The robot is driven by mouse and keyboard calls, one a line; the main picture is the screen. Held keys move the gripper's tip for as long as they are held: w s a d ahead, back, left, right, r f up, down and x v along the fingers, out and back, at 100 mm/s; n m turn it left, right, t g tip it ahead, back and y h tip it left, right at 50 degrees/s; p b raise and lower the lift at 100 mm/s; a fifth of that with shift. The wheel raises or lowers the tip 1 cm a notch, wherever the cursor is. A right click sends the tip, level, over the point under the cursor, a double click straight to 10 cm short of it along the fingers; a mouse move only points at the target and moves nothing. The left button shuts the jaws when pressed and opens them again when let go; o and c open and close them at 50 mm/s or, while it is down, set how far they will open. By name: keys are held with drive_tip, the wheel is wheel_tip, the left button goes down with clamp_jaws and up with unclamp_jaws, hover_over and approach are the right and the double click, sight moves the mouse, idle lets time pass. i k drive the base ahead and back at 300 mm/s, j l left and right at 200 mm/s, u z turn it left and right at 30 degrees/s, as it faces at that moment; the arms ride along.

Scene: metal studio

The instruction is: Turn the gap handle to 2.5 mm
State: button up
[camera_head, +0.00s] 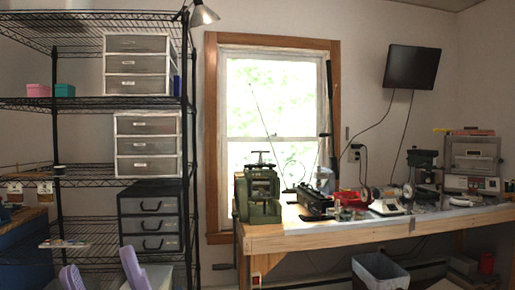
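A green rolling mill (258,195) stands upright at the left end of the wooden workbench, in front of the window. Its gap handle (262,155), a dark bar on a short upright stem, sits on top of the mill. Any scale or gap marking is too small to read. Two lavender fingers, which look like my gripper (101,264), rise at the lower left edge of the view. They are spread apart with nothing seen between them. They are well to the left of the mill and lower than it, not touching it. The rest of my arm is out of view.
A black wire shelf (188,150) with drawer units stands on the left. The workbench (310,238) carries a black tool (315,203), a red item (351,198) and other equipment right of the mill. A bin (380,274) stands beneath it. A lamp (203,14) hangs above.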

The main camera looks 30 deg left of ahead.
sight(260, 166)
drive_tip(key=i+j+u, duration=0.15)
drive_tip(key=i+j, duration=0.5)
drive_tip(key=j, duration=0.25)
drive_tip(key=i+j+u, duration=0.1)
drive_tip(key=i+j, duration=0.6)
drive_tip(key=j, duration=0.15)
